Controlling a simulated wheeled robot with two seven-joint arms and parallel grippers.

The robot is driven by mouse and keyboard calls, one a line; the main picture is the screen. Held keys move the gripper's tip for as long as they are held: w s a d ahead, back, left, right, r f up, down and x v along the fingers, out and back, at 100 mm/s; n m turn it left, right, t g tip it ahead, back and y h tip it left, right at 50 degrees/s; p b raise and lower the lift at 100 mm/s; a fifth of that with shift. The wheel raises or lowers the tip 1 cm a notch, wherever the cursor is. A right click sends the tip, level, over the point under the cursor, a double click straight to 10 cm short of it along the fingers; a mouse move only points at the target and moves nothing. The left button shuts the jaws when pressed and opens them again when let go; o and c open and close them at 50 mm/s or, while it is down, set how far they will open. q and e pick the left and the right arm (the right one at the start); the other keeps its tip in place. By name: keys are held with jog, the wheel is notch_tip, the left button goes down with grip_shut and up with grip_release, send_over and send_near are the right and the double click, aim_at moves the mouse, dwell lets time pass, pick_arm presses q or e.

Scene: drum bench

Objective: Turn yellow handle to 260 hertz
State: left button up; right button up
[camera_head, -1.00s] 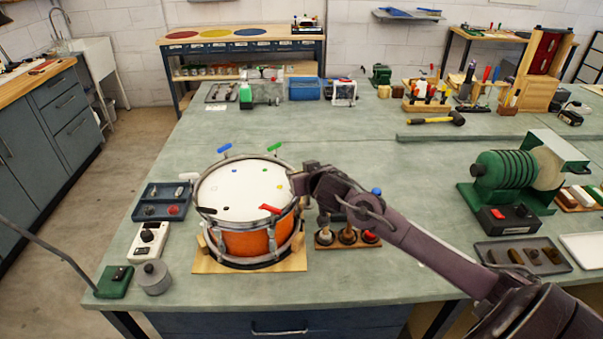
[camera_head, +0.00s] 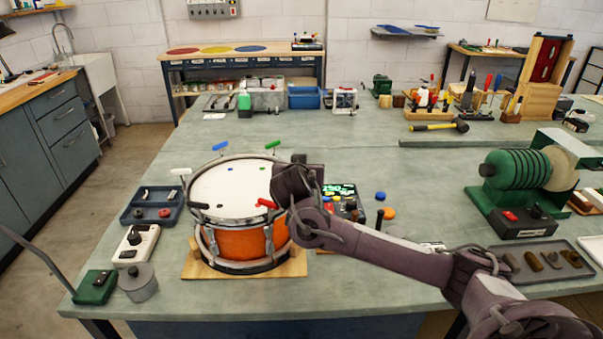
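An orange snare drum (camera_head: 240,243) with a white head stands on a wooden board (camera_head: 205,268). Around its rim are a blue handle (camera_head: 220,146), a green handle (camera_head: 272,145), a white handle (camera_head: 181,172), a black handle (camera_head: 199,206) and a red handle (camera_head: 266,204). I see no yellow handle; my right gripper covers the drum's right rim. My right gripper (camera_head: 292,184) is at that rim, and its fingers are hidden. A tuner display (camera_head: 338,190) behind my arm shows green digits that look like 250. My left gripper is not in view.
A grey tray (camera_head: 153,204), a white box with a knob (camera_head: 136,244) and a grey cylinder (camera_head: 138,282) stand left of the drum. A green machine (camera_head: 515,180) stands at the right. The bench behind the drum is mostly clear.

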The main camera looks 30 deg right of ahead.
jog(key=shift+o, duration=0.2)
jog(key=shift+r, duration=0.1)
jog(key=o, duration=1)
jog(key=shift+c, duration=0.2)
jog(key=b+v, duration=0.2)
jog(key=v, duration=0.5)
jog(key=shift+s+a, duration=0.25)
